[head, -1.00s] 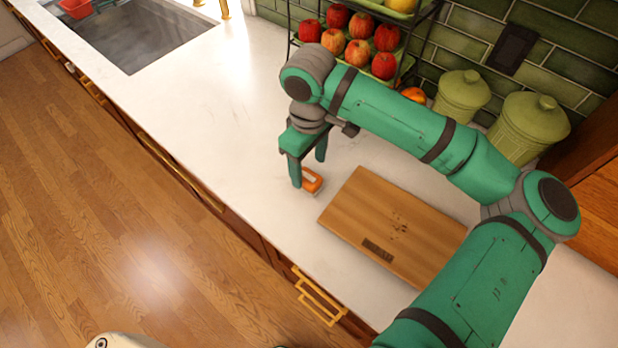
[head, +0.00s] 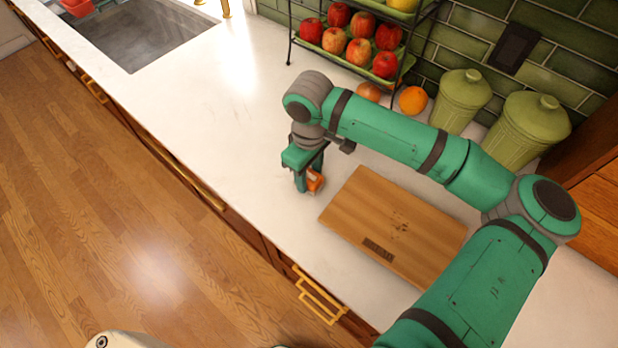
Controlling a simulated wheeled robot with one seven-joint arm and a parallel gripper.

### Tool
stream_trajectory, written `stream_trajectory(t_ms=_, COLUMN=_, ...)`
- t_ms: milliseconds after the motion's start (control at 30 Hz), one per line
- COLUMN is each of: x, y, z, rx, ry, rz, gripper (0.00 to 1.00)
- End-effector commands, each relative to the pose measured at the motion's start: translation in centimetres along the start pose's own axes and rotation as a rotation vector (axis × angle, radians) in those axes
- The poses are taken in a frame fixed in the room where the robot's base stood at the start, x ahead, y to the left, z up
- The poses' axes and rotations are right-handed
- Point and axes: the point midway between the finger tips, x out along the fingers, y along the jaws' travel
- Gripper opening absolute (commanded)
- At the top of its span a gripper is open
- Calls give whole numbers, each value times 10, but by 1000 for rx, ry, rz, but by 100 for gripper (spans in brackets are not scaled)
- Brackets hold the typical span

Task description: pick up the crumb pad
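The crumb pad (head: 315,181) is a small orange block with a pale part, at the left of the wooden board on the white counter. My gripper (head: 308,182) points down over it, with its green fingers close together on either side of the pad. It looks shut on the pad, whose left part is hidden by the near finger. I cannot tell whether the pad still touches the counter.
A wooden cutting board (head: 400,225) with dark crumbs lies just right of the gripper. A tiered rack of apples (head: 360,52), an orange (head: 413,99) and green canisters (head: 525,130) stand behind. The counter towards the sink (head: 135,35) is clear.

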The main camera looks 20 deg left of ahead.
Motion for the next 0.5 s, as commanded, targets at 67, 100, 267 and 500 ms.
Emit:
stream_trajectory(t_ms=67, x=0, y=0, z=0, rx=0, ry=0, rz=0, gripper=17)
stream_trajectory(t_ms=100, x=0, y=0, z=0, rx=0, ry=0, rz=0, gripper=17)
stream_trajectory(t_ms=267, x=-1, y=0, z=0, rx=0, ry=0, rz=0, gripper=17)
stream_trajectory(t_ms=500, x=-18, y=0, z=-1, rx=-1, ry=2, rz=0, gripper=17)
